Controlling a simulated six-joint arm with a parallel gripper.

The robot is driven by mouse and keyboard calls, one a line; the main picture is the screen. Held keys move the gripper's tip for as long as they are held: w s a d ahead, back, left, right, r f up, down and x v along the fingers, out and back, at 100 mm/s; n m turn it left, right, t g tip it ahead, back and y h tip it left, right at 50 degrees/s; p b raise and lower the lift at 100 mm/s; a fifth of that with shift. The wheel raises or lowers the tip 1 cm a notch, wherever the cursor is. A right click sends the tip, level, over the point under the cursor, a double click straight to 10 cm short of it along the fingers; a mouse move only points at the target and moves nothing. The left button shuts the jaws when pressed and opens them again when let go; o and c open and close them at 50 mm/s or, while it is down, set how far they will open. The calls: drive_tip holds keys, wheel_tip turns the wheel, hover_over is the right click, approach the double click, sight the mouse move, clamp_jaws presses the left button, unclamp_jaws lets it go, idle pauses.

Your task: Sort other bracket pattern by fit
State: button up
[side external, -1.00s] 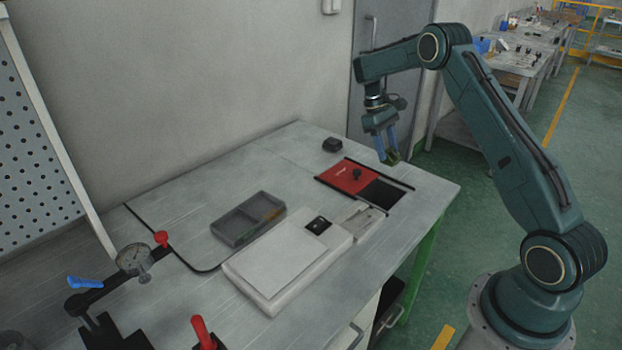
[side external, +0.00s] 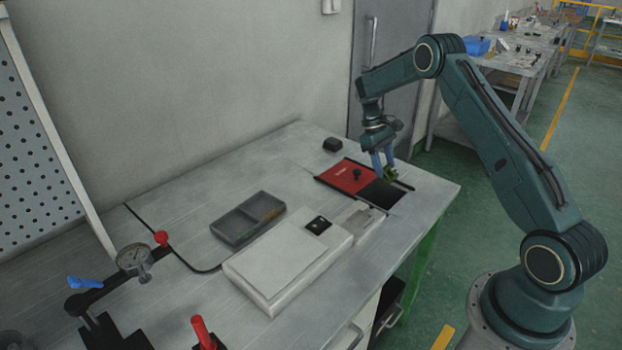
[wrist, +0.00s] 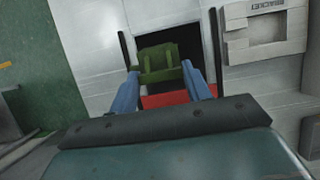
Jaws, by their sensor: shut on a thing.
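A green bracket pattern (wrist: 160,64) is held between the blue fingertips of my gripper (wrist: 160,82) in the wrist view. In the side external view my gripper (side external: 382,165) is shut on the bracket (side external: 390,174), just above the dark opening (side external: 382,194) beside the red sliding lid (side external: 346,176). The bracket covers part of the opening in the wrist view.
A white scale-like unit (side external: 285,262) lies between the tray and the table's front edge. A light block with a recess (side external: 362,221) stands beside the opening. A small black box (side external: 332,144) sits behind the lid. A dial gauge (side external: 133,258) and red-handled clamp (side external: 203,333) are at left.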

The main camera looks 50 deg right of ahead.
drive_tip(key=o, duration=1)
drive_tip(key=shift+o, duration=0.2)
drive_tip(key=shift+r, duration=0.1)
drive_tip(key=shift+r, duration=2.85)
drive_tip(key=shift+a, duration=0.3)
drive_tip(key=a+f, duration=0.1)
drive_tip(key=a, duration=0.4)
drive_tip(key=s+a+f, duration=0.1)
drive_tip(key=a+f, duration=0.1)
drive_tip(key=a, duration=0.3)
drive_tip(key=a+f, duration=0.1)
drive_tip(key=a, duration=0.5)
drive_tip(key=shift+s+f, duration=0.2)
drive_tip(key=shift+s, duration=0.15)
wheel_tip(320, 180, down, 4)
drive_tip(key=shift+a+r, duration=0.1)
drive_tip(key=shift+f, duration=0.6)
